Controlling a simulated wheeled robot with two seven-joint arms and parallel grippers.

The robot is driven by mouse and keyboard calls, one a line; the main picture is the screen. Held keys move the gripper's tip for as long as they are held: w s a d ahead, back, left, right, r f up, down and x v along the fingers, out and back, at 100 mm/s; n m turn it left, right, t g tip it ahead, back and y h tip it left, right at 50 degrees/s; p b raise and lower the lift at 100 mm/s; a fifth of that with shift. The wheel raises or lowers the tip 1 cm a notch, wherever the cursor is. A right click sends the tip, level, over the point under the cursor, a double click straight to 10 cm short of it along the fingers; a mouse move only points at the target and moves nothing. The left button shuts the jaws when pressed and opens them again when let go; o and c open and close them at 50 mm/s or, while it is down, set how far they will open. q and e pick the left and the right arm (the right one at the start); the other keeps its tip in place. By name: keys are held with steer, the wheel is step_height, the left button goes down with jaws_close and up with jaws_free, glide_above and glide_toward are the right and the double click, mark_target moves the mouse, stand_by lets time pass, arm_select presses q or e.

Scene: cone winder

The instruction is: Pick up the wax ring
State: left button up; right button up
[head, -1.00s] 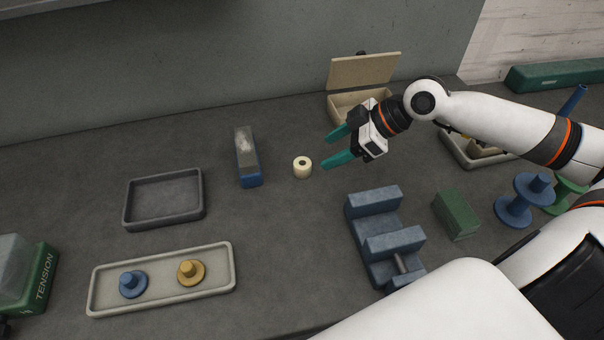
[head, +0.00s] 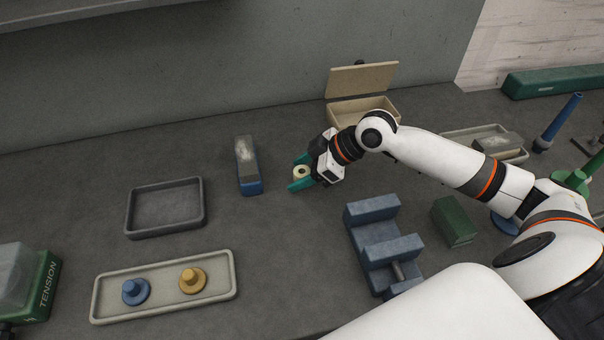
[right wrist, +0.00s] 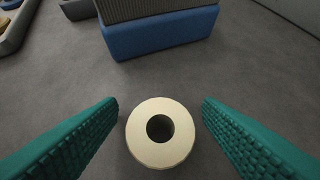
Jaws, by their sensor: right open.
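The wax ring (head: 301,172) is a small cream cylinder with a dark hole, upright on the grey bench. In the right wrist view the wax ring (right wrist: 160,133) stands between the two green fingers, with a gap on each side. My right gripper (head: 299,171) is open around the ring, its fingers pointing left in the head view. In the right wrist view my right gripper (right wrist: 160,125) shows both ridged fingertips, apart from the ring. My left gripper is not in view.
A blue block with a grey top (head: 249,165) stands just left of the ring. An empty dark tray (head: 128,220) and a pale tray (head: 223,294) with two spools lie further left. An open beige box (head: 345,110) is behind; a blue cradle (head: 368,212) is to the right.

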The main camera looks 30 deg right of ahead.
steer(key=c, duration=1.1)
steer(key=shift+o, duration=0.2)
steer(key=shift+r, duration=0.1)
